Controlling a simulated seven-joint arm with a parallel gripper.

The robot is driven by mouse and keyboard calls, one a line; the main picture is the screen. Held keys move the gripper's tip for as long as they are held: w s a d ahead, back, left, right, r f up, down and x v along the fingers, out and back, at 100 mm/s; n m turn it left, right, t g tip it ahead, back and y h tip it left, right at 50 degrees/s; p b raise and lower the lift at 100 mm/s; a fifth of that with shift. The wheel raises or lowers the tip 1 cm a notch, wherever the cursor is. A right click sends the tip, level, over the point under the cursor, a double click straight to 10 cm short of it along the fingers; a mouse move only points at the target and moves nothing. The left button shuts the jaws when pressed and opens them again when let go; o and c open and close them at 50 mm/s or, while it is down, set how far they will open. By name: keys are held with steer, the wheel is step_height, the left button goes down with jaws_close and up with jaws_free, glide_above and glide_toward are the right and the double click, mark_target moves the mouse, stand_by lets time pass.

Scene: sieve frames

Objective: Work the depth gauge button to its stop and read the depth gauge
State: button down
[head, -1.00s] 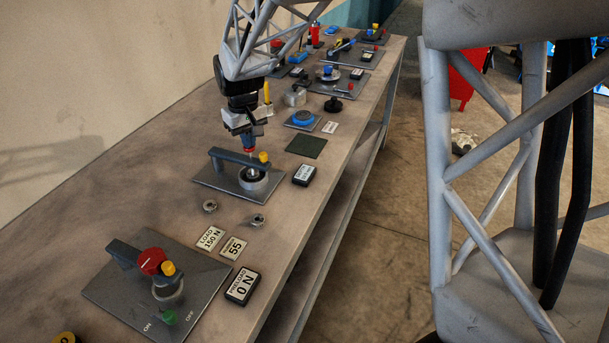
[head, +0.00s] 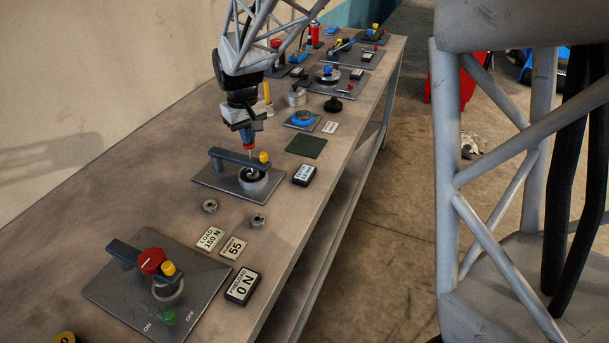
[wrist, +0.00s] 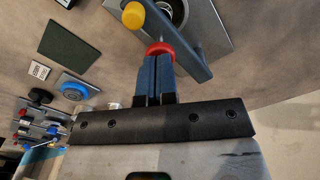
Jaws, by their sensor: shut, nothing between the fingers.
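The gauge station is a grey plate (head: 213,183) with a dark bridge bar (head: 232,158), a round metal cup (head: 254,181) and a yellow knob (head: 264,157). The knob also shows in the wrist view (wrist: 133,15). My gripper (head: 249,142) is above the cup with its fingers shut and pointing down. In the wrist view its blue fingers lie together and reach a round red piece (wrist: 160,48). A thin pale rod (head: 250,157) shows under the red. I cannot tell whether the fingers touch or cover a button. A black display (head: 304,175) stands to the right; its reading is too small.
The nearer station has a red knob (head: 151,261) and a preload display (head: 242,286) showing 0 N. Two nuts, one here (head: 257,220), and tags lie between the stations. A dark green pad (head: 306,146) and a blue round piece (head: 303,118) lie beyond.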

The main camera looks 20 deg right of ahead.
steer(key=shift+r, duration=0.6)
steer(key=shift+r, duration=0.1)
steer(key=shift+r, duration=1.35)
steer(key=shift+r, duration=0.2)
step_height(320, 180, up, 4)
steer(key=shift+f, duration=0.15)
